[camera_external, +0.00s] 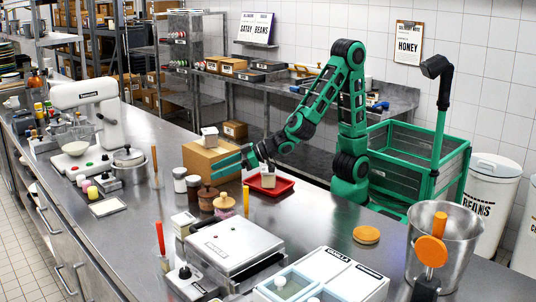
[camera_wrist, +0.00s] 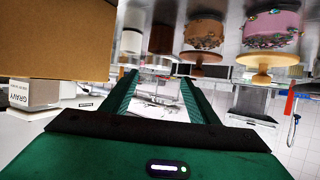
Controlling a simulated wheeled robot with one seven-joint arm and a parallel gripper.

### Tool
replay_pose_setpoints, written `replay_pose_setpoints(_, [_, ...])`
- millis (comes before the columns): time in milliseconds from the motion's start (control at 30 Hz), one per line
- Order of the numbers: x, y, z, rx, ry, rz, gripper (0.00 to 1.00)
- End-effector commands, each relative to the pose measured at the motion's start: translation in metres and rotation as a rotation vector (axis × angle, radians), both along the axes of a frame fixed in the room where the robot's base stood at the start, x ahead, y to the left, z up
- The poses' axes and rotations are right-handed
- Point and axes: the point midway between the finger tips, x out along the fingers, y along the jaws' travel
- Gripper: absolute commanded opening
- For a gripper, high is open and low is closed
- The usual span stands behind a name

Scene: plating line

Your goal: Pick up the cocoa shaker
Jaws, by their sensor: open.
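A small dark brown jar (camera_external: 193,187), which looks like the cocoa shaker, stands on the steel counter beside a white-topped jar (camera_external: 179,180). No label on it is readable. In the wrist view, a brown cylinder (camera_wrist: 160,40) next to a white cylinder (camera_wrist: 132,32) appears to be the same pair, upside down. My gripper (camera_external: 218,161) is open above the counter, to the right of and above the brown jar, in front of the cardboard box. In the wrist view its green fingers (camera_wrist: 157,78) are spread with nothing between them.
Wooden-lidded jars (camera_external: 207,199) stand just right of the shakers. A waffle-iron-like appliance (camera_external: 232,245) is nearer.

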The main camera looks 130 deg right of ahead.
Motion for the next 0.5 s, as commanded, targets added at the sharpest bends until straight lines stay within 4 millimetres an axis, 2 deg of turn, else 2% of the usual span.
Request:
replay_pose_setpoints(133, [0.005, -0.004, -0.01, 0.0, 0.0, -0.001, 0.55])
replay_pose_setpoints(500, [0.038, -0.03, -0.027, 0.001, 0.0, -0.001, 0.55])
